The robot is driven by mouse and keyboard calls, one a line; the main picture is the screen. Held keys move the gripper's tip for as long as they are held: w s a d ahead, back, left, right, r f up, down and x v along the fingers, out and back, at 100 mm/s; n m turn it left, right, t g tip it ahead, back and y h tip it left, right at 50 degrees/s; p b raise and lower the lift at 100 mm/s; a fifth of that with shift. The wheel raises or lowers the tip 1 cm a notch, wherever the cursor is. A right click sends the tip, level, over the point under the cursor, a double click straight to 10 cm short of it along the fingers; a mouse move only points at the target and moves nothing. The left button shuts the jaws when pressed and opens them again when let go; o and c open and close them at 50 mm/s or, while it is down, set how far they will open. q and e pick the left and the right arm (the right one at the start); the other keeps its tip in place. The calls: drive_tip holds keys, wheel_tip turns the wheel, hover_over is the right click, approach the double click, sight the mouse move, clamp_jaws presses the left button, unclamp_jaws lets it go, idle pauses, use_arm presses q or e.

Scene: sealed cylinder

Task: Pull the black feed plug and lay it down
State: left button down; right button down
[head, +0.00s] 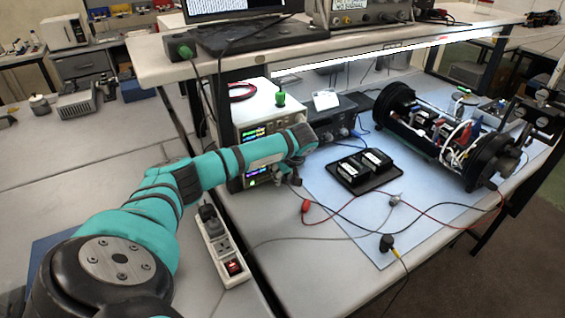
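My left arm reaches in from the left to the front of the stacked bench power supplies (260,113). My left gripper (291,178) points down at their front, small and dark, partly hidden by my wrist; I cannot tell its finger opening or whether it holds anything. A black plug (387,243) with a yellow collar and a cable lies at the front of the blue mat (445,235). Another black plug (208,212) sits in the white power strip (222,247). A red plug (305,206) lies near my gripper. Which black plug is the feed plug is unclear. My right gripper is not seen.
The open black cylinder (480,158) with wiring lies at the back right of the mat. A black tray (366,184) with dark modules stands mid-mat. Red and black leads cross the mat. A shelf (330,46) overhangs the bench. The front of the mat is mostly free.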

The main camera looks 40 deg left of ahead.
sight(286, 182)
use_arm(q)
drive_tip(key=shift+d, duration=0.15)
drive_tip(key=shift+s+d+p, duration=0.2)
drive_tip(key=shift+d+p, duration=0.15)
drive_tip(key=shift+d, duration=0.35)
drive_tip(key=shift+s+d+p, duration=0.2)
drive_tip(key=shift+d+p, duration=0.15)
drive_tip(key=shift+d, duration=0.3)
drive_tip(key=shift+s+d+p, duration=0.2)
drive_tip(key=shift+d+p, duration=0.1)
drive_tip(key=shift+d, duration=0.4)
drive_tip(key=shift+s+d+p, duration=0.2)
drive_tip(key=shift+d+p, duration=0.05)
drive_tip(key=shift+d, duration=0.45)
